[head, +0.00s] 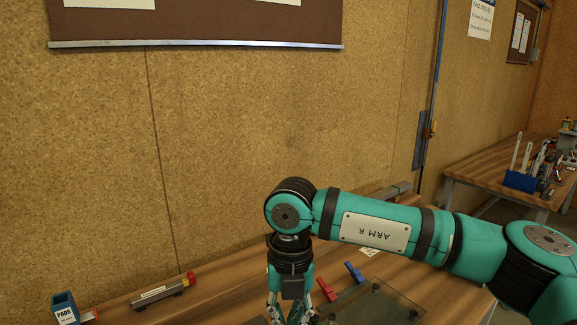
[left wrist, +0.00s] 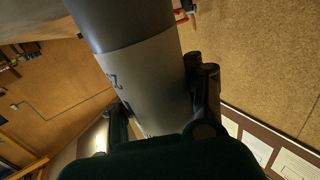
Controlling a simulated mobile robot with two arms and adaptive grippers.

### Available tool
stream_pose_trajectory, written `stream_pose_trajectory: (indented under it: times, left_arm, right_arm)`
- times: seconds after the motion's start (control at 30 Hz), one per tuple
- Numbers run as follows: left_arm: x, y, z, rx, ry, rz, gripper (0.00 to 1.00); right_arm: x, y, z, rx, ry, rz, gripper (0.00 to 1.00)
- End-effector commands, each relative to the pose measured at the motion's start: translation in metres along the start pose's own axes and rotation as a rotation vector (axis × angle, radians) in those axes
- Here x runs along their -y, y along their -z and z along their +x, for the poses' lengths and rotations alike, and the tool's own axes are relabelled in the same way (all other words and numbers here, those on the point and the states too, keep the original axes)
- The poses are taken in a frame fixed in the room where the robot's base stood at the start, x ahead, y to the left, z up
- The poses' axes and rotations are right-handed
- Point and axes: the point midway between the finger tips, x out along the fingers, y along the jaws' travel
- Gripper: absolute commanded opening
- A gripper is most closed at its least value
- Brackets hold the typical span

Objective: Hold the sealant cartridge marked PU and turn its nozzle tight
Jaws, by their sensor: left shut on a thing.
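My left gripper (left wrist: 162,108) is shut on a thick cylinder, the sealant cartridge (left wrist: 145,65), which has a dark section and a pale grey section. One finger lies on each side of it. The marking on it shows only in part, so I cannot read whether it says PU. The cartridge slants across the left wrist view, and its far end runs out of the frame. My right gripper (head: 289,314) points down over the bench in the head view. Its fingertips are at or below the bottom edge, so its opening is unclear. I cannot make out a nozzle.
The wooden bench (head: 225,290) holds a box marked PADS (head: 65,308), a grey tool with a red end (head: 160,292), a red clamp (head: 326,288), a blue clamp (head: 355,271) and a glass plate (head: 375,303). A cork wall stands behind. A second bench (head: 480,160) is at right.

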Motion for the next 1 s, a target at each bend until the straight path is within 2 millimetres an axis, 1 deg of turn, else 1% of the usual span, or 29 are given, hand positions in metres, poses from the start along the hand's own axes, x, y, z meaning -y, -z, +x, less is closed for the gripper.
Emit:
stream_pose_trajectory:
  times: [0.03, 0.23, 0.33, 0.6, 0.67, 0.77, 0.83, 1.0]
  left_arm:
    - [-0.001, -0.003, -0.001, 0.006, -0.001, -0.002, 0.00]
    - [-0.001, -0.003, -0.001, 0.006, -0.001, -0.002, 0.00]
    - [-0.001, -0.003, -0.001, 0.006, -0.002, -0.002, 0.00]
    - [-0.002, -0.003, -0.001, 0.006, -0.002, -0.003, 0.00]
    - [-0.002, -0.003, -0.001, 0.007, -0.002, -0.003, 0.00]
    - [-0.002, -0.003, -0.001, 0.007, -0.002, -0.003, 0.00]
    - [-0.002, -0.003, -0.001, 0.007, -0.002, -0.003, 0.00]
    - [-0.002, -0.003, -0.001, 0.007, -0.002, -0.003, 0.00]
  right_arm:
    - [0.000, 0.000, -0.001, -0.001, 0.000, 0.000, 0.00]
    - [0.000, 0.000, -0.001, -0.001, 0.000, 0.001, 0.00]
    - [0.000, 0.000, -0.002, 0.000, 0.000, 0.048, 0.00]
    - [-0.002, -0.002, -0.009, 0.005, -0.001, 0.417, 0.00]
    - [-0.002, -0.003, -0.009, 0.006, -0.001, 0.473, 0.00]
    - [-0.002, -0.003, -0.006, 0.005, -0.001, 0.521, 0.00]
    - [-0.002, -0.003, 0.000, 0.003, -0.001, 0.528, 0.00]
    - [-0.002, -0.002, 0.021, 0.003, 0.000, 0.526, 0.00]
